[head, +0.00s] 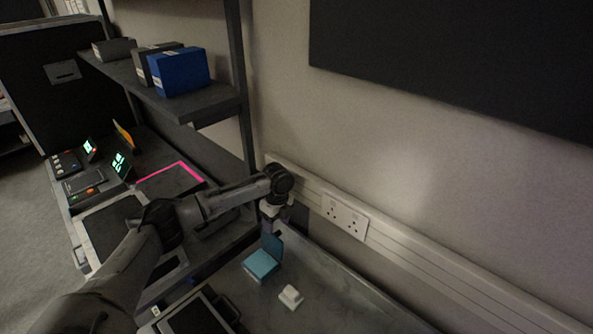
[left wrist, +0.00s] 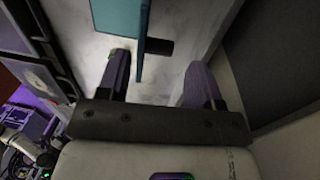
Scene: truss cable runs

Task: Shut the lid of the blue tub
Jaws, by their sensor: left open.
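The blue tub (head: 261,264) is a small teal box on the grey bench, low in the middle of the head view. Its lid (head: 272,245) stands open, roughly upright, on the tub's far side. My left gripper (head: 268,222) is just above and behind the lid, pointing down, and not visibly holding anything. In the left wrist view my left gripper (left wrist: 158,62) has its fingers wide apart. The teal tub (left wrist: 113,18) and the lid's thin edge (left wrist: 143,38) show ahead, with a dark tab by the lid between the fingertips. Contact cannot be told. My right gripper is out of view.
A small white block (head: 291,297) lies right of the tub. A dark tray (head: 198,316) is to its left. The wall with a socket plate (head: 345,216) runs close behind. A shelf post (head: 240,90) rises at left, with a blue box (head: 180,72) on the shelf.

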